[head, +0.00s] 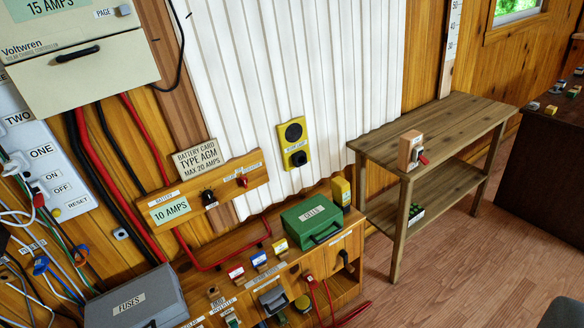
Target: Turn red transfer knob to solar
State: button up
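A small red knob (242,180) sits on the right part of a wooden wall panel (225,188), beside a black knob (207,197). The small label above the red knob is too small to read surely. The panel also carries a "BATTERY" label and a green "10 AMPS" card (170,210). Another red-handled switch (422,158) stands on a wooden block on the side table. I cannot tell from the labels which red part is the transfer knob, nor make out a solar mark. My gripper does not show.
A low wooden bench holds a green case (311,222), a grey "FUSES" box (138,300) and several small switches. A wooden side table (440,130) stands right of it. A dark counter (545,165) is at far right. Open floor (460,270) lies between them.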

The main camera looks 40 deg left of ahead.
aim_at(243, 181)
jog(key=u, duration=0.35)
jog(key=i, duration=1.3)
jog(key=u, duration=0.85)
